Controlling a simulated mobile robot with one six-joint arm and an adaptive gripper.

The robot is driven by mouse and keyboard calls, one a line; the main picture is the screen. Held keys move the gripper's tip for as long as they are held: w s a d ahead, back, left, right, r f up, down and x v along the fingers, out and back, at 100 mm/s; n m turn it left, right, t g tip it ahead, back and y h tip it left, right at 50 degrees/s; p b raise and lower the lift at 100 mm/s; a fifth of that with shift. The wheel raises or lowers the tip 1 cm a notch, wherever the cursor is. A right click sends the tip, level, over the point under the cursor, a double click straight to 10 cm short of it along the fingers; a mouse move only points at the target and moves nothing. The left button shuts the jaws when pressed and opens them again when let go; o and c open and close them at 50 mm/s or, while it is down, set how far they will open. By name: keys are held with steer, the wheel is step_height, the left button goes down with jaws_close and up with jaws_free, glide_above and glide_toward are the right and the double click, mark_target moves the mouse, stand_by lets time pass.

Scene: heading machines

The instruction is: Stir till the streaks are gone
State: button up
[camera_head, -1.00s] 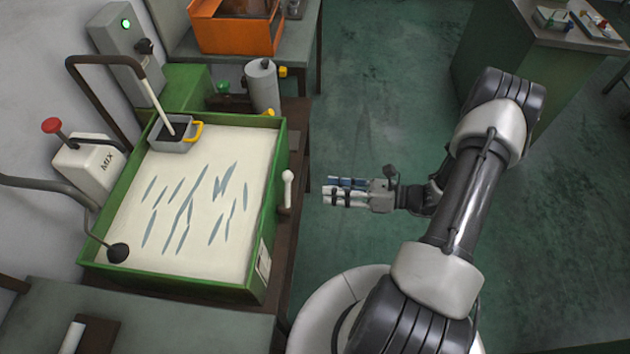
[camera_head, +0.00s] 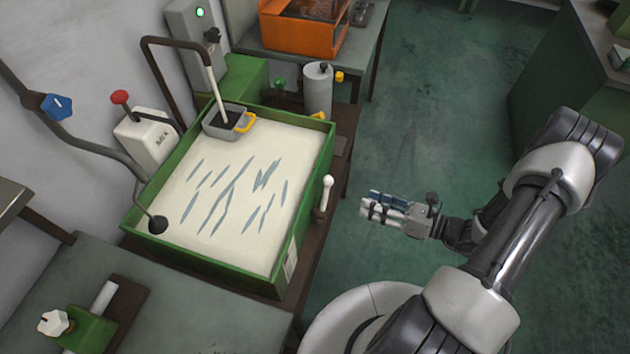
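A green-walled vat (camera_head: 314,238) holds pale cream liquid (camera_head: 215,175) with several blue-grey streaks across its middle. A white-handled lever (camera_head: 325,192) is on the vat's right side. My gripper (camera_head: 381,206) is in the air over the floor, right of the vat and apart from everything. It points left and nothing shows in it. Its fingers look close together, but I cannot tell whether they are shut.
A grey cup (camera_head: 226,121) with a yellow handle sits at the vat's back corner under a pipe. A grey cylinder (camera_head: 318,91) stands behind the vat. A blue valve (camera_head: 57,107) is on the left pipe. A bench with a white knob (camera_head: 53,322) is in front. Green floor is open at right.

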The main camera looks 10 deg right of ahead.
steer(key=s+r+m+t+h+p, duration=0.1)
steer(key=s+r+m+h+p, duration=0.25)
steer(key=s+p, duration=0.3)
steer(key=h+b, duration=0.1)
glide_toward(328, 192)
steer(key=shift+n, duration=0.35)
steer(key=x, duration=0.8)
steer(key=shift+w+a+f, duration=0.1)
steer(key=shift+w, duration=0.1)
steer(key=shift+c, duration=0.4)
jaws_close()
